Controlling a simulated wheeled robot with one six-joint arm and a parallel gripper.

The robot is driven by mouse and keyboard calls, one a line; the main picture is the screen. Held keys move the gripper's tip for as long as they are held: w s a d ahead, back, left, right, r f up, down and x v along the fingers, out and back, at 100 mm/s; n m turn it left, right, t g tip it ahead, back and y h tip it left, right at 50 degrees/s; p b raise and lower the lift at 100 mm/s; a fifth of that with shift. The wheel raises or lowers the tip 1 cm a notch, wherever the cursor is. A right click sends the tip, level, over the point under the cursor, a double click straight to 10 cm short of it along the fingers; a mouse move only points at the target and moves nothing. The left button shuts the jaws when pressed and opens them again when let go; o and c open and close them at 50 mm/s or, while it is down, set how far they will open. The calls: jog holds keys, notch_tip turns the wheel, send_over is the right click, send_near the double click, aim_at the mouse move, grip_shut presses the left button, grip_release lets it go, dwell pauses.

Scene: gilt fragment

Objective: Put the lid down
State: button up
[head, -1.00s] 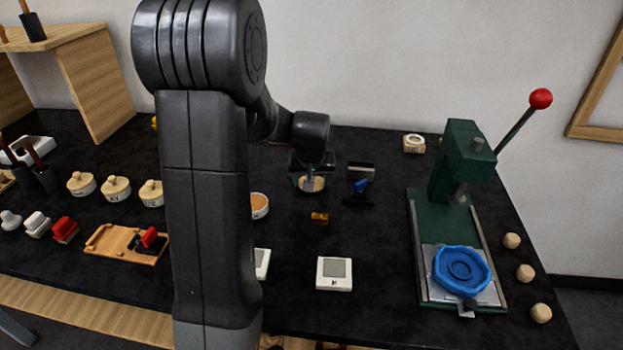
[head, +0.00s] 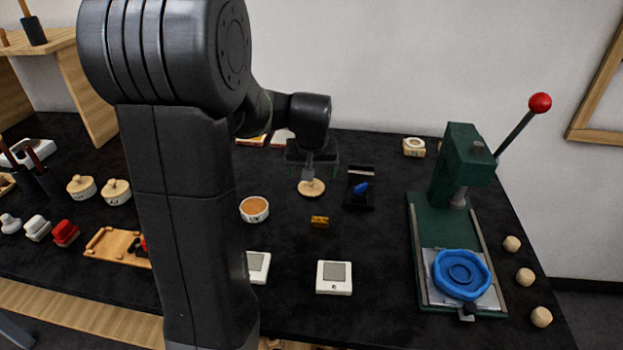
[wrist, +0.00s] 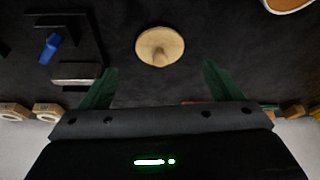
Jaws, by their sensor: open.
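A round wooden lid with a knob (head: 311,188) lies on the black table, knob up, and it also shows in the wrist view (wrist: 160,46). My gripper (head: 312,168) is just above and behind it in the head view. In the wrist view my gripper's green fingers (wrist: 158,85) are spread wide with nothing between them, and the lid lies beyond their tips, apart from them. An open white pot with orange-brown contents (head: 254,208) stands to the lid's left and nearer.
A black stand with a blue piece (head: 360,188) is close right of the lid. A small amber block (head: 320,221) lies in front. Two white scales (head: 334,277) (head: 257,266) stand nearer. A green press (head: 455,240) is at right. Lidded pots (head: 116,191) are at left.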

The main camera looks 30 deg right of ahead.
aim_at(312, 188)
jog(key=v, duration=0.5)
jog(key=shift+s+r, duration=0.1)
jog(key=shift+r, duration=0.2)
jog(key=x, duration=1.3)
jog(key=shift+s+a+b, duration=0.1)
jog(key=shift+s+b, duration=0.05)
jog(key=shift+b, duration=0.2)
notch_tip(312, 188, up, 2)
jog(key=shift+r, duration=0.55)
